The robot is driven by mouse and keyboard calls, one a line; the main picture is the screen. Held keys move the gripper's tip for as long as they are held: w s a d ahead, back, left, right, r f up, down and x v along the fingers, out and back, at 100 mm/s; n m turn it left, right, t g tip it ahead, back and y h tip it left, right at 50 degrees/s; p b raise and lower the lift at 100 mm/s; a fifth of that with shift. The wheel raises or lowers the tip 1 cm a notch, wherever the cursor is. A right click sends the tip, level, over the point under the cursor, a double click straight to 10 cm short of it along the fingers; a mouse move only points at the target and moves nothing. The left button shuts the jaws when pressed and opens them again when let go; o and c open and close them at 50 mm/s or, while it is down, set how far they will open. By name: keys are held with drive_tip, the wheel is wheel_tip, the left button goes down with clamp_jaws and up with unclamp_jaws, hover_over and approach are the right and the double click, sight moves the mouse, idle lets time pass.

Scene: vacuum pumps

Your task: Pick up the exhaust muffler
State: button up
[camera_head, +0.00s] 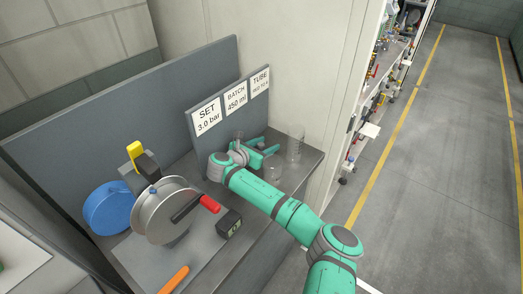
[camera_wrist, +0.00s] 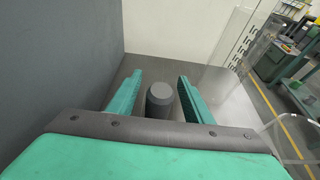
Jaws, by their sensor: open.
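A dark grey cylinder (camera_wrist: 160,100) with a rounded top, which looks like the exhaust muffler, stands upright on the grey surface in the wrist view. My gripper (camera_wrist: 160,86) is open, with one green finger on each side of the cylinder. There are visible gaps between it and both fingers. In the head view my gripper (camera_head: 265,147) is low over the back right of the bench, beside the sign board. I cannot make out the muffler clearly there.
Clear glass vessels (camera_head: 295,146) stand close right of my gripper. A sign board (camera_head: 232,106) and grey back panel are behind.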

drive_tip(key=shift+w, duration=0.1)
clamp_jaws()
idle(1.4)
